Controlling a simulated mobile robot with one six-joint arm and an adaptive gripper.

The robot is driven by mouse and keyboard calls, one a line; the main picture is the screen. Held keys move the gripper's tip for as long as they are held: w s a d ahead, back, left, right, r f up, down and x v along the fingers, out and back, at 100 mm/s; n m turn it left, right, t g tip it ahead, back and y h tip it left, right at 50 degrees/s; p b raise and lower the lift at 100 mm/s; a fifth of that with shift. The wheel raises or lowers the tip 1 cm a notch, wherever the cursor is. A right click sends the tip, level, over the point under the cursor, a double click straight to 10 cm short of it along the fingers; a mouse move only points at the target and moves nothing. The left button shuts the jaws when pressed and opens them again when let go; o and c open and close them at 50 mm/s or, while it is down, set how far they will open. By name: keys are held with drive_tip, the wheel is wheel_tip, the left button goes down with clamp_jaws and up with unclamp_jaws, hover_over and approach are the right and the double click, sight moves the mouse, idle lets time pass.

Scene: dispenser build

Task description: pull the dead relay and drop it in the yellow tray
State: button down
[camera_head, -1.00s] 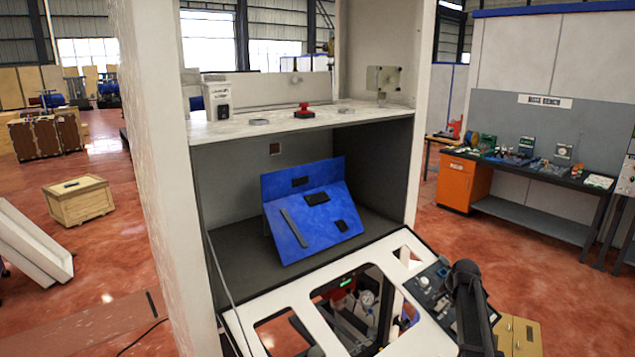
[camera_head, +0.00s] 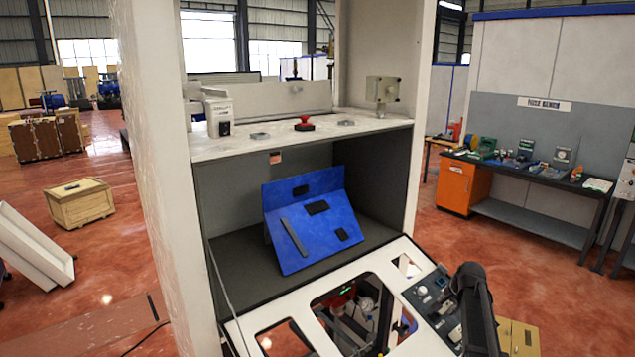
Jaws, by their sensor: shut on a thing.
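I cannot make out a dead relay for certain. A tilted blue panel (camera_head: 322,248) with several dark pieces on it stands inside the open cabinet bay. A sloped white frame (camera_head: 385,270) with cut-out openings lies in front of it, with gauges and fittings showing through. A black rounded part, which looks like my arm, rises over the right end of this frame. No gripper fingers show, nor anything held in them. I see no clear yellow tray; a tan-yellow box (camera_head: 518,340) shows low at the right, partly cut off.
A control strip (camera_head: 435,292) with knobs sits on the sloped frame. A red button (camera_head: 304,123) is on the cabinet's upper shelf (camera_head: 270,141). A workbench (camera_head: 545,170) with several devices stands at the right. A wooden crate (camera_head: 80,203) sits on the open floor at the left.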

drive_tip(key=shift+w+d+p+v, duration=0.1)
drive_tip(key=shift+p+v, duration=0.5)
drive_tip(key=shift+v, duration=0.15)
drive_tip(key=shift+w+d+p+v, duration=0.1)
drive_tip(key=shift+p+v, duration=0.5)
drive_tip(key=shift+v, duration=0.1)
